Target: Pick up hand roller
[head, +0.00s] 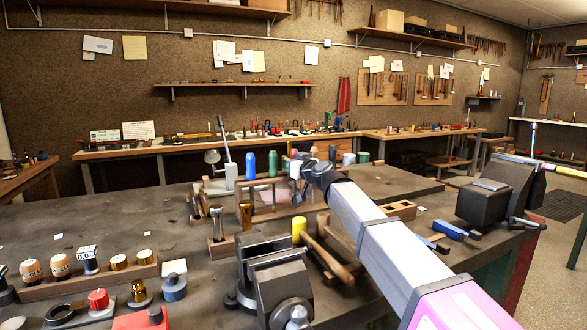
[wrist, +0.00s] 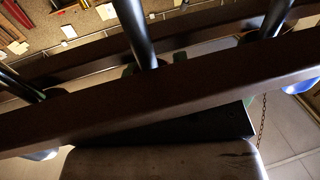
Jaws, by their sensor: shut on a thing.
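My arm reaches in from the lower right of the head view. My gripper (head: 297,168) is at its far end, by the wooden tool rack (head: 285,208), small and partly hidden by my wrist. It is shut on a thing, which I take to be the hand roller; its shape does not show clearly. In the wrist view the dark bars of the rack (wrist: 200,80) cross close in front, with dark metal rods (wrist: 135,30) passing by them. A worn grey-brown surface fills the bottom edge there, with a black piece beside it.
A blue handle (head: 251,165) and a green handle (head: 273,163) stand close left of my gripper. A vise (head: 275,275) and a mallet with a yellow head (head: 299,231) are nearer. Another vise (head: 490,200) stands right.

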